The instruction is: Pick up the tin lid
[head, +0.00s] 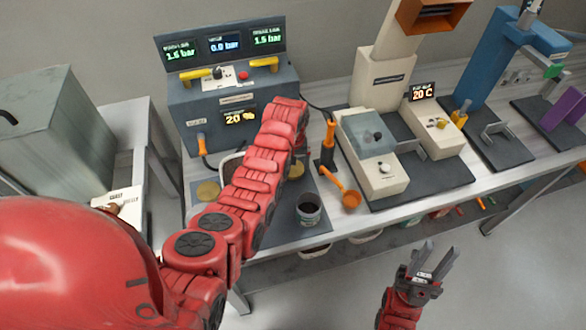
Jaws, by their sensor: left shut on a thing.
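A gold round lid (297,170) shows at the right edge of my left forearm, partly covered by it. My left gripper (299,153) is mostly hidden behind that arm, just above the lid, and is shut on it. The open tin (308,212), with dark contents, stands upright at the bench's front edge, nearer than the lid. Another gold disc (207,190) lies on the dark mat, left of my arm. My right gripper (440,250) is open and empty, in front of the bench over the floor.
An orange scoop (350,198) and an upright orange-handled tool (328,145) stand right of the tin. A grey pressure console (225,100) stands behind my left arm. A cream machine (372,155) is on the right. A grey cabinet (55,125) is at left.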

